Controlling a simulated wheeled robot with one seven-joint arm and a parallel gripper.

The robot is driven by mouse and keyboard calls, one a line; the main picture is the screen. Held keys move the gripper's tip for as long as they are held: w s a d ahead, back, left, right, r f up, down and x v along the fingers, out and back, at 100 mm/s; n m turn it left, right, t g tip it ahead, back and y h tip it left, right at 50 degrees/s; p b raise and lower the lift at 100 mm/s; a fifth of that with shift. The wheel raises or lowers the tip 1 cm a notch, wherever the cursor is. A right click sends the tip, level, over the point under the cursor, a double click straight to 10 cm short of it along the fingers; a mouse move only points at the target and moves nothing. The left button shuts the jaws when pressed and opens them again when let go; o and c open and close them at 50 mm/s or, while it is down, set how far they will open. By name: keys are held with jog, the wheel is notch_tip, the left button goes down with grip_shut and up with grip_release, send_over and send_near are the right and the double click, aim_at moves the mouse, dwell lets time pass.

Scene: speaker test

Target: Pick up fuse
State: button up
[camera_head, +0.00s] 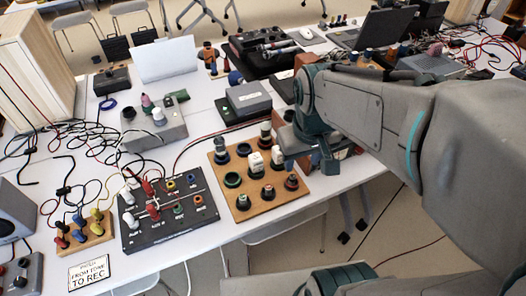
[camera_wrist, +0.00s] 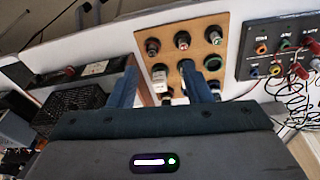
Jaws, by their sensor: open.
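A wooden board (camera_head: 241,210) holds several fuse-like parts in rows; I cannot tell which one is meant by the fuse. A white block-shaped part (camera_head: 256,163) stands near its middle, and another white part (camera_head: 277,155) is to its right. Dark round sockets and capped parts fill the other places. My gripper (camera_head: 308,160) is at the right edge of the board, beside the parts. In the wrist view my gripper (camera_wrist: 160,88) is open, its two blue fingers apart, with the board (camera_wrist: 204,25) beyond them. A white part (camera_wrist: 160,77) shows between the fingers. The fingers hide part of the lower board.
A black panel (camera_head: 184,229) with coloured jacks lies left of the board. A grey box (camera_head: 243,101) stands behind it, with a grey device (camera_head: 153,127) further left. Loose cables cover the left.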

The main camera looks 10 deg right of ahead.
jog(key=w+a+f+n+g+b, duration=0.2)
jog(key=w+a+f+n, duration=0.35)
jog(key=w, duration=0.25)
jog(key=b, duration=0.1)
send_over(269, 187)
jog(key=f, duration=0.8)
jog(key=shift+w+a+f, duration=0.15)
jog(key=shift+w+f, duration=0.05)
jog(key=shift+s+f+b, duration=0.15)
jog(key=shift+f+b, duration=0.2)
jog(key=shift+f, duration=2.55)
grip_shut()
